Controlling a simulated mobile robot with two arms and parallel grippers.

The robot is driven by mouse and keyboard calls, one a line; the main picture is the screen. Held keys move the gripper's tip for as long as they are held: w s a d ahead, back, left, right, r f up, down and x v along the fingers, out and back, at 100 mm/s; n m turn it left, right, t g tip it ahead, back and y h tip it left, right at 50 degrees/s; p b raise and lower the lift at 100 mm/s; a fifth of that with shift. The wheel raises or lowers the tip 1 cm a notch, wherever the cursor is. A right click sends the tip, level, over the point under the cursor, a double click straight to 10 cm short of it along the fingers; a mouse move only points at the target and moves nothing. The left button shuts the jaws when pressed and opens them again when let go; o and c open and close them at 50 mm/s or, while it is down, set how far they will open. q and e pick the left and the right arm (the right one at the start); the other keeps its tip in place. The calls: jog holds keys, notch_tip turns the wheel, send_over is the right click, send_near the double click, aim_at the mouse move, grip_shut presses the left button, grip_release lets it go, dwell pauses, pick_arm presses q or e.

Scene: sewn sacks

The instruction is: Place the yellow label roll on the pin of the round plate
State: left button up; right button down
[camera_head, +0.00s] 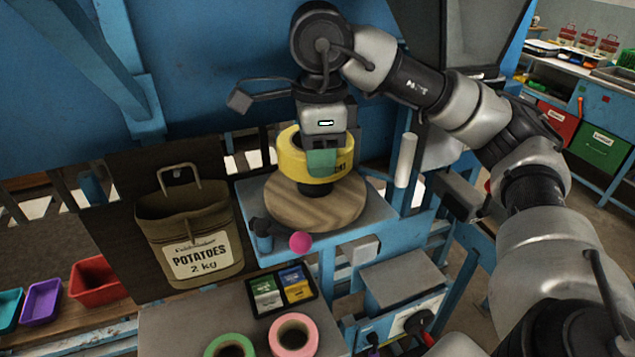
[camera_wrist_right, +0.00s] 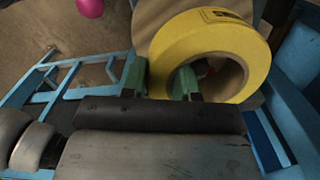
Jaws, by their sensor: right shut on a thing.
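The yellow label roll (camera_head: 290,160) is in the grip of my right gripper (camera_head: 322,160), over the round wooden plate (camera_head: 345,205). One green fingertip shows outside the roll's near wall. In the right wrist view, my right gripper (camera_wrist_right: 161,80) has a green finger on each side of the wall of the yellow roll (camera_wrist_right: 190,45), one inside its hole. A dark piece shows on the plate just below the roll; I cannot tell if it is the pin. The roll hides the plate's middle, and I cannot tell whether roll and plate touch. My left gripper is not in view.
A pink knob (camera_head: 300,242) on a dark bracket is at the plate's front. A potato sack (camera_head: 190,235) hangs to the left. Green (camera_head: 230,342) and pink (camera_head: 293,335) rolls and a card tray (camera_head: 281,290) are in front. A white cylinder (camera_head: 405,160) stands close on the right.

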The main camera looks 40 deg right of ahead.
aim_at(319, 182)
notch_tip(319, 182, down, 4)
jog(key=shift+p, duration=0.55)
jog(key=shift+f, duration=0.4)
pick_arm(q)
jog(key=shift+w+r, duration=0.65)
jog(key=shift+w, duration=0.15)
pick_arm(e)
jog(key=shift+f, duration=0.15)
jog(key=c, duration=1.1)
grip_release()
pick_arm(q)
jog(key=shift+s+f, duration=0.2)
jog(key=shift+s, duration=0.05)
